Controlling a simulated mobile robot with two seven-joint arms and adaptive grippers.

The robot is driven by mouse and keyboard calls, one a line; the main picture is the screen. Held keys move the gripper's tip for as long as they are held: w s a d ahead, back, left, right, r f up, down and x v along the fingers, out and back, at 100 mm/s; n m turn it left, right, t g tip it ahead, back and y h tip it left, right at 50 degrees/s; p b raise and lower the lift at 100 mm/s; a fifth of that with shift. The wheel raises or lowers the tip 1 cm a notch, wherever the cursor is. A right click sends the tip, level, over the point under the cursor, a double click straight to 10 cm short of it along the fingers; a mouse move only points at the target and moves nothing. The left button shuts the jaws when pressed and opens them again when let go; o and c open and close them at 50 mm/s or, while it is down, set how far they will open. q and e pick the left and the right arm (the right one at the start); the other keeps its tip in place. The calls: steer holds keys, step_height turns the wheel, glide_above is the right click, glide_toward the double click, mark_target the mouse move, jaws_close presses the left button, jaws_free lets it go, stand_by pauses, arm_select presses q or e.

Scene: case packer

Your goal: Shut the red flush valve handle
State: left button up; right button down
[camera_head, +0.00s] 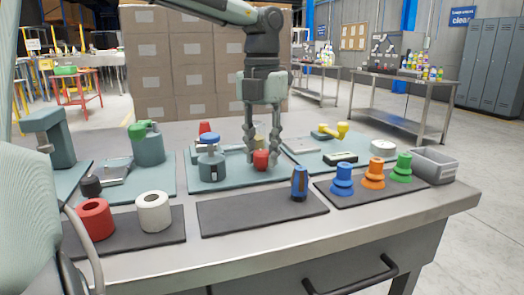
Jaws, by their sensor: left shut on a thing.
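The red handle (261,161) is a small, short red piece at the front right of the middle teal plate (222,183). My left gripper (261,154) points straight down over that plate, with its arm reaching in from the top left. Its two fingers are shut on the red handle, one on each side. The fingers partly cover it, so its exact angle is hard to tell. A second red part (205,128) stands farther back on the same plate. My right gripper is out of view.
A blue-topped grey valve (211,158) stands just left of my left gripper. A green-topped unit (147,144) and yellow handle (333,131) flank the middle plate. Red and white rolls (153,212), a blue part (299,184), coloured cups (374,174) and a grey bin (434,166) stand in front.

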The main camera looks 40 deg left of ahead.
mark_target(262, 152)
arm_select(q)
steer(key=o, duration=1.2)
steer(key=shift+c, duration=0.2)
step_height(262, 152, up, 12)
